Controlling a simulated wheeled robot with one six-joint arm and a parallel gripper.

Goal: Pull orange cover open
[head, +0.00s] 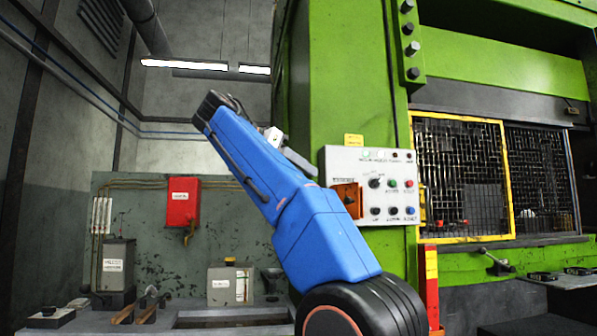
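The orange cover (347,199) is a small box-like piece at the lower left of the grey control panel (345,160). The panel is fixed to the front of the green press. My blue arm stands in front and hides the area just left of the cover. A grey part at the end of my arm, probably my gripper (299,161), shows behind the blue link, up and to the left of the cover. Its fingers cannot be made out, and I cannot tell whether it touches anything. How far the cover stands open is unclear.
Several knobs and coloured buttons (392,183) sit right of the cover. A yellow-framed mesh guard (462,178) is further right. A red and yellow post (430,285) stands below the panel. A red box (183,202) hangs on the left wall above a cluttered bench.

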